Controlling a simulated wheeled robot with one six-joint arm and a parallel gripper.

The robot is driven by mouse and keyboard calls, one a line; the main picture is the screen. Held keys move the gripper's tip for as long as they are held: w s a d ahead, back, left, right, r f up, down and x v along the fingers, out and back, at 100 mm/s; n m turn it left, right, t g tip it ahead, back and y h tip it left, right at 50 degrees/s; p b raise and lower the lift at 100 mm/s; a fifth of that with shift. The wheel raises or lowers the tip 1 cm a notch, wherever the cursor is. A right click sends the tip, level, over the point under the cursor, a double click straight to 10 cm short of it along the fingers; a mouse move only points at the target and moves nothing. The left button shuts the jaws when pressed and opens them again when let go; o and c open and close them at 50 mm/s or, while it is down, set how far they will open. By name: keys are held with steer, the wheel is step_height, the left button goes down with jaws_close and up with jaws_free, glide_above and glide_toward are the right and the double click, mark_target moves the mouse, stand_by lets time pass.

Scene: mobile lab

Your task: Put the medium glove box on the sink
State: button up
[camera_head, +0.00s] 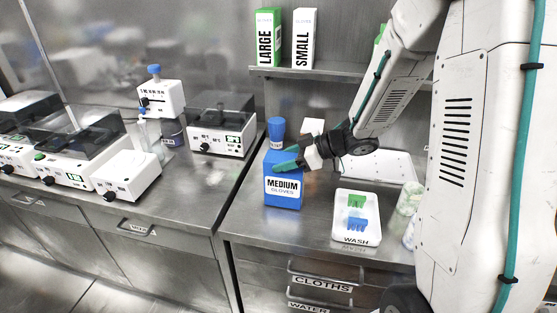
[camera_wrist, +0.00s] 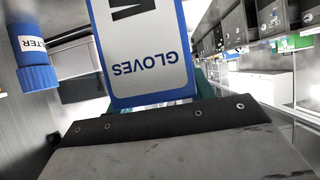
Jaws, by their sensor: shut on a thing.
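The medium glove box (camera_head: 283,192) is blue with a white label reading MEDIUM GLOVES. It is upright at the left part of the right-hand steel counter; I cannot tell whether its base touches the counter. My gripper (camera_head: 285,162), with teal fingers, comes from the right and is shut on the upper part of the box. In the wrist view the box (camera_wrist: 146,88) fills the upper middle, its GLOVES lettering upside down, and hides most of the fingers. I cannot make out a sink for certain in either view.
A blue-capped bottle (camera_head: 276,132) stands close behind the box. A white WASH tray (camera_head: 345,235) with green and blue items is to the right. Large and small glove boxes (camera_head: 268,40) (camera_head: 304,40) stand on the shelf. Lab devices (camera_head: 222,140) crowd the left counter.

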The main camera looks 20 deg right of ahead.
steer(key=shift+d+f, duration=0.1)
steer(key=shift+d, duration=0.1)
steer(key=o, duration=1.5)
steer(key=shift+f, duration=0.1)
steer(key=shift+o, duration=0.2)
steer(key=shift+r, duration=0.2)
steer(key=v, duration=1.1)
steer(key=w+d+r+m+t+h, duration=0.3)
steer(key=w+d+r+t+h, duration=0.15)
steer(key=r+h, duration=0.35)
steer(key=s+d+r+m+h, duration=0.2)
steer(key=s+r+m+h, duration=0.1)
steer(key=r+m+h, duration=0.15)
steer(key=s+a+f+m+g+y, duration=0.1)
steer(key=s+a+g, duration=0.4)
steer(key=s, duration=0.8)
steer(key=s+a+f+m+g+y, duration=0.1)
steer(key=s+a+g, duration=0.4)
steer(key=s, duration=0.8)
steer(key=a+f+m, duration=0.1)
steer(key=a+f, duration=0.1)
steer(key=a, duration=0.1)
steer(key=shift+s+a+m, duration=0.3)
steer(key=shift+s+m, duration=0.05)
steer(key=shift+s, duration=0.05)
